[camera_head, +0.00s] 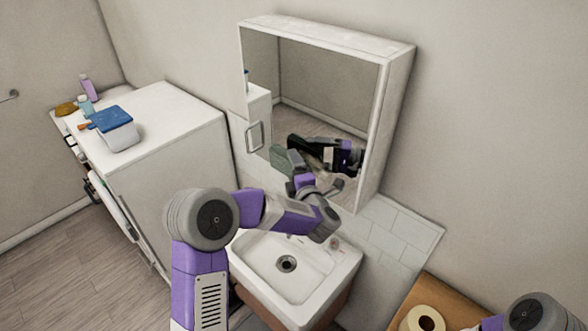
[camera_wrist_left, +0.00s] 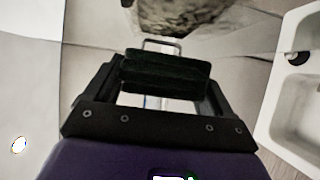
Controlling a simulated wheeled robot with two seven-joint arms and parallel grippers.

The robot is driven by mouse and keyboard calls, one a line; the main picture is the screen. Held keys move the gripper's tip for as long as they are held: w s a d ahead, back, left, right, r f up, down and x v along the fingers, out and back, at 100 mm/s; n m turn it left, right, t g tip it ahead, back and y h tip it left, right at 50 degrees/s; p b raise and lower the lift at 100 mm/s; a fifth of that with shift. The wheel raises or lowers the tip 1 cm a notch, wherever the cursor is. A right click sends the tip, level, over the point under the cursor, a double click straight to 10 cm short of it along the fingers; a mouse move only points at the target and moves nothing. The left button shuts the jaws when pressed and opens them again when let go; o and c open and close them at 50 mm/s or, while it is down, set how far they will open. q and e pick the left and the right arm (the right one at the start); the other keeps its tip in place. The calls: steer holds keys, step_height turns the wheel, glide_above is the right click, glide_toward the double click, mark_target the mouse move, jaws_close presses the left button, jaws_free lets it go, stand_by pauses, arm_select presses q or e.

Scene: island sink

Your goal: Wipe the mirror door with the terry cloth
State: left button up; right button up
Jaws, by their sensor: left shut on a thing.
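The mirror door (camera_head: 305,82) is the front of a white wall cabinet above the sink, with a metal handle (camera_head: 254,136) at its lower left. My left gripper (camera_head: 297,168) is in front of the mirror's lower part. It is shut on the dark green terry cloth (camera_wrist_left: 165,72), which lies folded between the fingers in the left wrist view. The cloth also shows in the head view (camera_head: 281,158), close to the glass; I cannot tell whether it touches. A brownish smudge (camera_wrist_left: 185,14) shows beyond the cloth in the wrist view. My right gripper is not in view.
The white sink (camera_head: 318,259) stands below my left forearm. A white cabinet (camera_head: 165,120) at left carries a blue-lidded box (camera_head: 114,128) and bottles (camera_head: 87,88). A paper roll (camera_head: 426,318) is on a wooden surface at lower right.

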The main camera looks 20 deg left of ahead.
arm_select(q)
steer(key=shift+w+d, duration=0.25)
steer(key=shift+w, duration=0.45)
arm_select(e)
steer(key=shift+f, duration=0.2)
